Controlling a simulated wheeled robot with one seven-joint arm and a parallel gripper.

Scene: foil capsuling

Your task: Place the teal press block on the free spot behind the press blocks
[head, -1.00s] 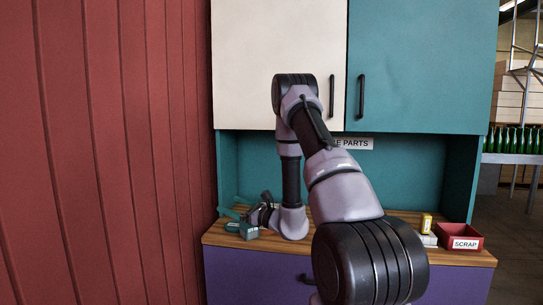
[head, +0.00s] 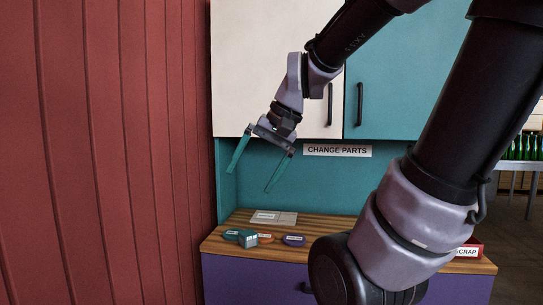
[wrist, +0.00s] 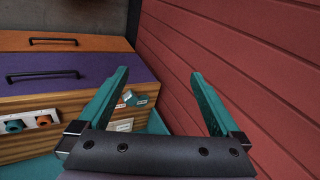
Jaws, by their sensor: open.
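My gripper (head: 256,165) is open and empty, high above the counter in front of the teal back panel. Its two teal fingers also spread wide in the wrist view (wrist: 168,100).
The wooden counter (head: 222,249) stands over a purple front. A red wall (head: 110,150) rises at left. Cabinets with a cream door (head: 240,70) and a teal door (head: 400,110) hang above. A red SCRAP bin (head: 476,250) is partly hidden behind my arm.

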